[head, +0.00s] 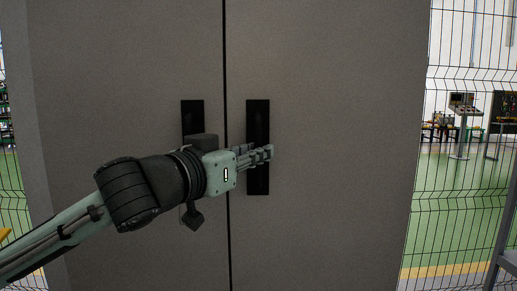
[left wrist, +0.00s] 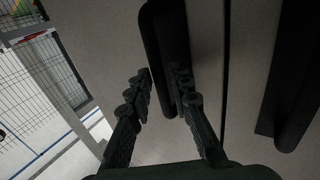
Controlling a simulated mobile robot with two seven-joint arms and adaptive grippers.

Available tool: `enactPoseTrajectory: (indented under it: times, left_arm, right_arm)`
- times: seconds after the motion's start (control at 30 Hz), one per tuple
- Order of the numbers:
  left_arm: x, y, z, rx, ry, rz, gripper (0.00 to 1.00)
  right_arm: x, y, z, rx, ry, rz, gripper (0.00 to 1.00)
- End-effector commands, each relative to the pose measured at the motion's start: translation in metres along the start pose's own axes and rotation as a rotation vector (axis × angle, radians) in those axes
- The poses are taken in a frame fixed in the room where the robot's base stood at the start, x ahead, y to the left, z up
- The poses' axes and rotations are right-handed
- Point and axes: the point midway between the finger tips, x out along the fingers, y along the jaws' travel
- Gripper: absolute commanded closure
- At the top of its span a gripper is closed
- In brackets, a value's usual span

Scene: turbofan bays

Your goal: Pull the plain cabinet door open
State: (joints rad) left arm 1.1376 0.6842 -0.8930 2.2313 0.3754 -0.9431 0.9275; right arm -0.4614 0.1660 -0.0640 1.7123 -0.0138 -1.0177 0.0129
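The plain grey cabinet has a left door (head: 120,70) and a right door (head: 330,120), with a dark vertical seam between them. Both doors look shut. A long black handle (head: 258,118) is on the right door beside the seam; another black handle (head: 192,113) is on the left door, partly hidden by my arm. My left gripper (head: 268,154) is in front of the right door's handle. In the left wrist view, its fingers (left wrist: 162,82) are apart, with the near handle (left wrist: 163,35) at and between their tips. I cannot tell whether they touch it. My right gripper is not in view.
Wire mesh fencing (head: 470,130) stands to the right of the cabinet, with a green floor and equipment beyond it. The other handle (left wrist: 292,85) shows at the right of the left wrist view. The right door's face is clear of objects.

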Motion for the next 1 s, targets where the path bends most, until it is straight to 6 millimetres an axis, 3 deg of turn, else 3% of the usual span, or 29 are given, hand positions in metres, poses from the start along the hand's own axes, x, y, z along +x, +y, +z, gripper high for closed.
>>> enactPoseTrajectory:
  times: [0.13, 0.4, 0.57, 1.0]
  left_arm:
    - [0.0103, 0.0006, -0.0002, 0.0, 0.0, 0.001, 0.8]
    - [0.0117, 0.0005, 0.0003, 0.0, 0.0, 0.001, 0.8]
    - [0.0116, 0.0005, 0.0003, 0.0, 0.0, 0.001, 1.0]
    - [0.0116, 0.0005, 0.0004, 0.0, 0.0, 0.0, 1.0]
  right_arm:
    - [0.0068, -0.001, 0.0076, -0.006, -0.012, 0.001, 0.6]
    - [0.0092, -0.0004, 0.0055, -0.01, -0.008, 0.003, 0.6]
    - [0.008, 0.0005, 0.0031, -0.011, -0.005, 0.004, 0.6]
    - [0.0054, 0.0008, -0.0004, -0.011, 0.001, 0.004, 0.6]
